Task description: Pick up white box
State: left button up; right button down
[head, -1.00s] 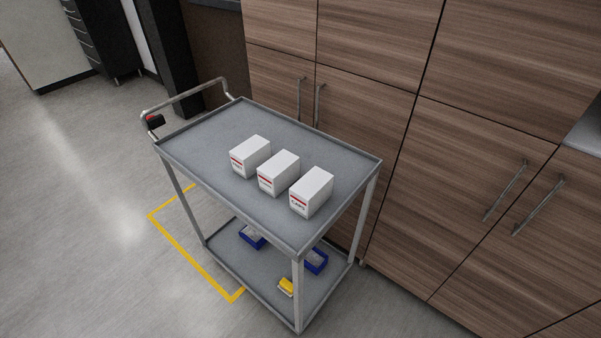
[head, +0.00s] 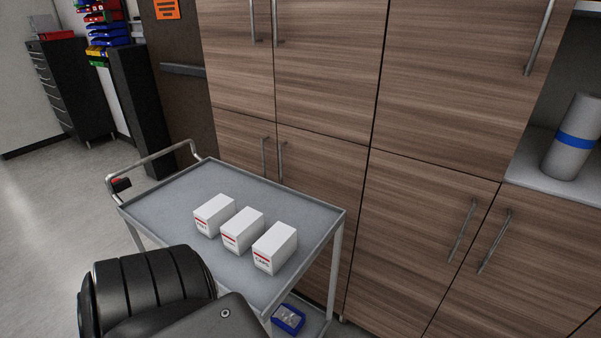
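Three white boxes stand in a row on the top shelf of a grey cart (head: 160,196) in the head view. The left box (head: 215,215), the middle box (head: 242,230) and the right box (head: 276,248) each carry a red stripe and dark lettering on the front face. They stand upright, close beside each other. A dark arm link of mine covers the cart's near left part. Neither of my grippers shows, so I cannot see where they are relative to the boxes.
Wooden cabinets (head: 310,90) with metal handles rise right behind the cart. A blue bin (head: 288,319) sits on the cart's lower shelf. A grey cylinder with a blue band (head: 574,138) stands on a shelf at right. Open floor (head: 50,200) lies to the left.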

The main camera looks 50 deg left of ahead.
aim_at(239, 234)
jog(key=z, duration=0.05)
jog(key=i, duration=1.1)
jog(key=u, duration=2.45)
